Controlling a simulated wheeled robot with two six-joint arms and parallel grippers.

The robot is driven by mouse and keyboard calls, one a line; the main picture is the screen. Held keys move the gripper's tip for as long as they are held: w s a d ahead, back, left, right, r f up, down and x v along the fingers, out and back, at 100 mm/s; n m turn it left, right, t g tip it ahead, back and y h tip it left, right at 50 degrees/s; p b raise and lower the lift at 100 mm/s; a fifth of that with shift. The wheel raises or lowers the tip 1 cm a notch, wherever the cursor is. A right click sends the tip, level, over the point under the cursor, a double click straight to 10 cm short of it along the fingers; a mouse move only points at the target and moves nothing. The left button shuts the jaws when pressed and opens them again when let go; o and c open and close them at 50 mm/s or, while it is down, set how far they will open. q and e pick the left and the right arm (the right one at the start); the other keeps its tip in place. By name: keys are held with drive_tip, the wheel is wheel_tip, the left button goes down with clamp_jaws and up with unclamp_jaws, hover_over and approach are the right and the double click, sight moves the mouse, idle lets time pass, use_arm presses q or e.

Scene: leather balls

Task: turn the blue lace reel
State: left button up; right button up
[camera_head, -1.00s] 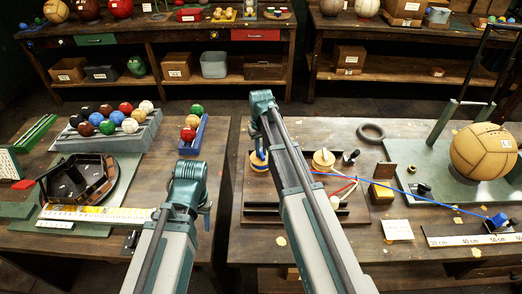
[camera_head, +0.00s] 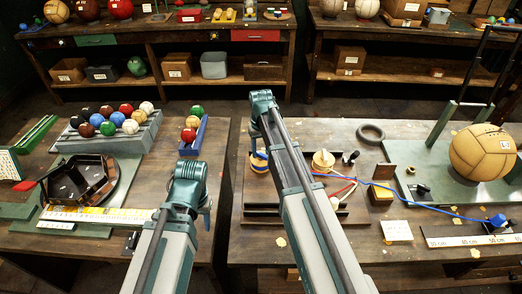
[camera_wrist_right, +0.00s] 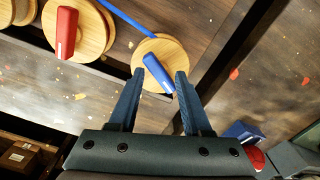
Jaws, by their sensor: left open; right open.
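The blue lace reel is a round wooden disc (camera_wrist_right: 174,48) with a blue handle (camera_wrist_right: 157,74) in the right wrist view. My right gripper (camera_wrist_right: 160,75) is open, with one finger on each side of the blue handle; I cannot tell whether they touch it. In the head view part of the reel (camera_head: 258,159) shows beside my right gripper (camera_head: 262,108), which hides the rest. A blue lace (camera_head: 430,207) runs right across the bench.
A red-handled reel (camera_wrist_right: 90,28) sits close beside the blue one in the wrist view. A tan ball (camera_head: 483,152) rests on a green board at the right.

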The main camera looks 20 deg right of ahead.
sight(261, 153)
wheel_tip(261, 153, up, 13)
drive_tip(key=p, duration=1.2)
drive_tip(key=shift+r+p, duration=0.15)
drive_tip(key=shift+p, duration=0.2)
drive_tip(key=n, duration=0.7)
drive_tip(key=shift+n, duration=0.4)
